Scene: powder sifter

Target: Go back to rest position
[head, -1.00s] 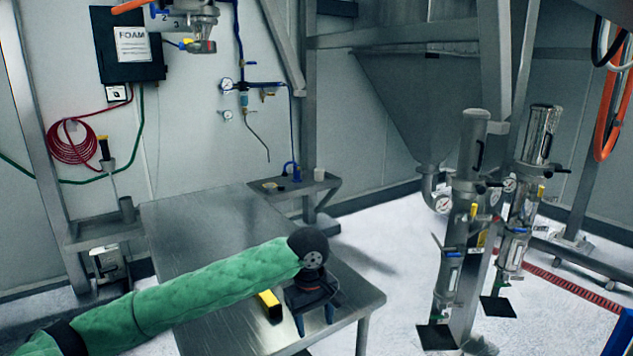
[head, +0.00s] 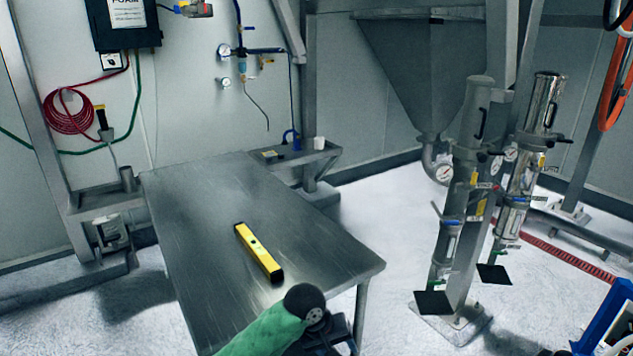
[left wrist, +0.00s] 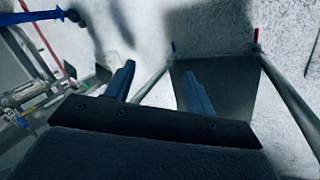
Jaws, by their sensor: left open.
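My left arm, in a green sleeve, comes in at the bottom of the head view, in front of the near edge of the metal table (head: 210,215). My left gripper shows in the left wrist view (left wrist: 155,80). Its two blue fingers are apart with nothing between them. In the head view its fingers are mostly cut off by the lower edge. A yellow level-like bar (head: 259,252) lies on the table, apart from the arm. My right gripper is in neither view.
Steel cylinders with gauges (head: 468,170) stand on the floor to the right. A small shelf (head: 310,158) holds a cup behind the table. A red coiled hose (head: 68,112) hangs on the left wall. Most of the tabletop is clear.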

